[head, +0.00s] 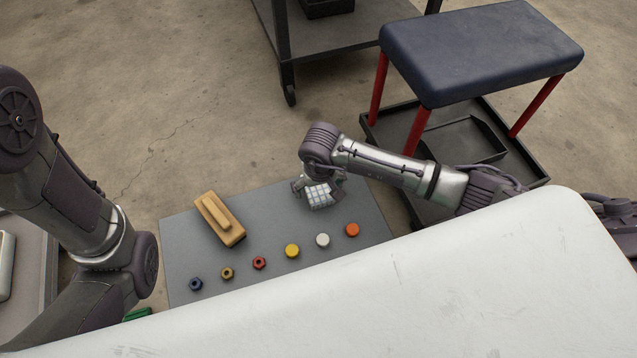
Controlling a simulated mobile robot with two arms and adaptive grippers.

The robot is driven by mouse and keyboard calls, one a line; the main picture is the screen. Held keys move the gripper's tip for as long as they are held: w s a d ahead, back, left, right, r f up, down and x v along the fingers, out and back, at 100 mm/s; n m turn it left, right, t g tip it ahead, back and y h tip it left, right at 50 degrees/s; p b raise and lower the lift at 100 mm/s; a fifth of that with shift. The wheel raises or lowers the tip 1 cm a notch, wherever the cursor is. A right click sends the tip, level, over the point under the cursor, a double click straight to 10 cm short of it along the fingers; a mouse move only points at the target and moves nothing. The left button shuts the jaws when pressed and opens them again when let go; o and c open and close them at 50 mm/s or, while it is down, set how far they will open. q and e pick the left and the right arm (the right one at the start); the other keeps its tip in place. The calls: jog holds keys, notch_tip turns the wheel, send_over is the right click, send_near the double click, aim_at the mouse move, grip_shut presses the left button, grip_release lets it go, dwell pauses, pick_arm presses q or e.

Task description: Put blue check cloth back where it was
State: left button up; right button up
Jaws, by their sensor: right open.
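The check cloth (319,198) is a small pale piece with a grid pattern, near the back edge of the grey mat (275,215). Its blue colour is hard to make out at this size. My right gripper (318,189) is open right at the cloth, with a finger on either side of it. The gripper hides part of the cloth, and I cannot tell whether the fingers touch it. My left arm comes in at the left, but its gripper is not visible.
A wooden block (229,232) lies left of the cloth. A row of small nuts and caps, ending in an orange cap (352,230), lies in front. A blue-topped stool (480,50) stands behind right, a dark cart (340,35) behind. A white surface fills the foreground.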

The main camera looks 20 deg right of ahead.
aim_at(320, 193)
notch_tip(320, 193, up, 12)
jog(key=s+p, duration=0.1)
jog(key=p, duration=0.7)
jog(key=shift+s+r, duration=0.2)
jog(key=shift+s, duration=0.05)
jog(key=shift+a, duration=0.1)
